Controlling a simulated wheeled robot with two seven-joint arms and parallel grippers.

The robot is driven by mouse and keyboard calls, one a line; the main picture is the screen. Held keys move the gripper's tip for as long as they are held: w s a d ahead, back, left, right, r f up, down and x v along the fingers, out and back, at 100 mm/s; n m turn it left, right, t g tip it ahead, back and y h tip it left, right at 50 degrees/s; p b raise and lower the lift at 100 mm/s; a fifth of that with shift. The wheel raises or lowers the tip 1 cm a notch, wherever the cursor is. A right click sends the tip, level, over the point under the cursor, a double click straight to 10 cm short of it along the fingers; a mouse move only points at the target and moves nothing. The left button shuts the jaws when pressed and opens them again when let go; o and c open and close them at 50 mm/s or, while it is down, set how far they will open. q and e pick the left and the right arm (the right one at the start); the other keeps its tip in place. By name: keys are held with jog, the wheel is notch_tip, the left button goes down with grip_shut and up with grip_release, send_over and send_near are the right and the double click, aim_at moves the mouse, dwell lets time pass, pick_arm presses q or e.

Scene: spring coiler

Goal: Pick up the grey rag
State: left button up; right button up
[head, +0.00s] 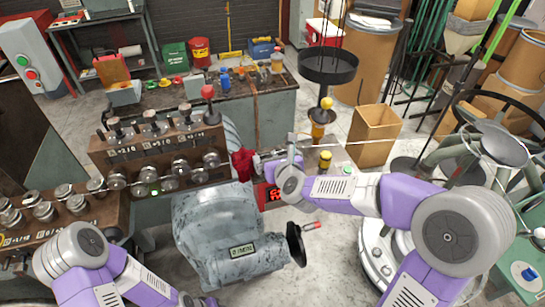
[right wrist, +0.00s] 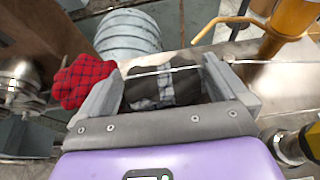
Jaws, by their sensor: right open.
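The grey rag (right wrist: 165,88), a dark and light grey checked cloth, shows in the right wrist view between the two fingers of my right gripper (right wrist: 163,66). The fingers are apart, one on each side of it; I cannot tell whether they touch it. A thin pale wire or rod crosses in front of the rag. In the head view my right gripper (head: 268,160) is beside the red rag, and I cannot make out the grey rag there. My left arm shows at the lower left, but its gripper is not in view.
A red checked rag (right wrist: 83,82) lies just left of the fingers, and shows in the head view (head: 242,164). A yellow-capped container (head: 325,161) stands to the right. A grey motor housing (head: 225,235) is in front. A rack with several metal knobs (head: 155,155) is at left.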

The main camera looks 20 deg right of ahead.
aim_at(271, 151)
jog(key=shift+x, duration=1.8)
jog(key=shift+c, duration=0.5)
jog(key=c, duration=0.7)
jog(key=shift+o, duration=0.2)
notch_tip(271, 151, up, 10)
jog(key=p, duration=0.4)
jog(key=shift+f, duration=0.1)
